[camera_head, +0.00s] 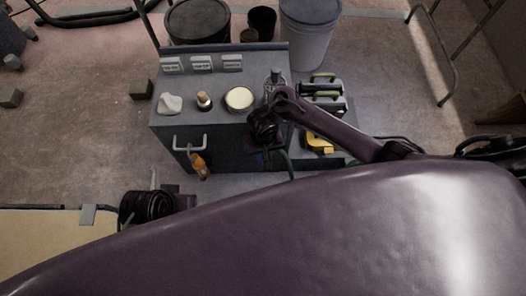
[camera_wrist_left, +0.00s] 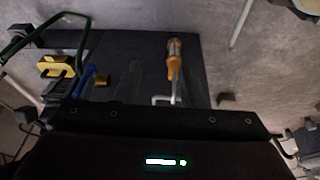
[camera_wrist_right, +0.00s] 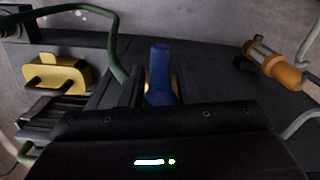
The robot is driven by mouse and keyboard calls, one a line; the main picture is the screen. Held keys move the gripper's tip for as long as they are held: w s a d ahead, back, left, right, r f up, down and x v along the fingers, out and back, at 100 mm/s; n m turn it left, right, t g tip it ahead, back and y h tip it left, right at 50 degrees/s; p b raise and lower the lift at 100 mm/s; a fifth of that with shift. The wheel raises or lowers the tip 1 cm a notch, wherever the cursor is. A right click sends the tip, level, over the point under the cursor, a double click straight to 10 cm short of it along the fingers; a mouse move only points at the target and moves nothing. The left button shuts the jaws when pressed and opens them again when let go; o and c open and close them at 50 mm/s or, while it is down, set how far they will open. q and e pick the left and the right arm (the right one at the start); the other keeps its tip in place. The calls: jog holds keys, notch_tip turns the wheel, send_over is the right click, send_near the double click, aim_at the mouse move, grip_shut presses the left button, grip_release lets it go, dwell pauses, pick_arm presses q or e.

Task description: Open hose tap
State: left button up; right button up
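The hose tap has a blue lever (camera_wrist_right: 160,72) over a brass body, seen in the right wrist view. It also shows in the left wrist view as a blue lever (camera_wrist_left: 88,78) beside a brass piece. A green hose (camera_wrist_right: 115,45) hangs beside it. My right gripper (camera_head: 264,142) is at the cabinet's front. Its dark fingers stand apart on either side of the lever, with brass showing beside it; contact cannot be told. My left gripper (camera_head: 163,182) is away to the left, near the cabinet's lower front. Its fingers seem apart, with nothing between them.
The grey cabinet (camera_head: 165,128) has a handle (camera_head: 190,143) and an orange-handled tool (camera_head: 200,166) on its front. A white lump, a bottle and a round tin (camera_head: 239,98) stand on top. A yellow item (camera_head: 319,142) is to the right. Buckets stand behind.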

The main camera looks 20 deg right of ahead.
grip_shut()
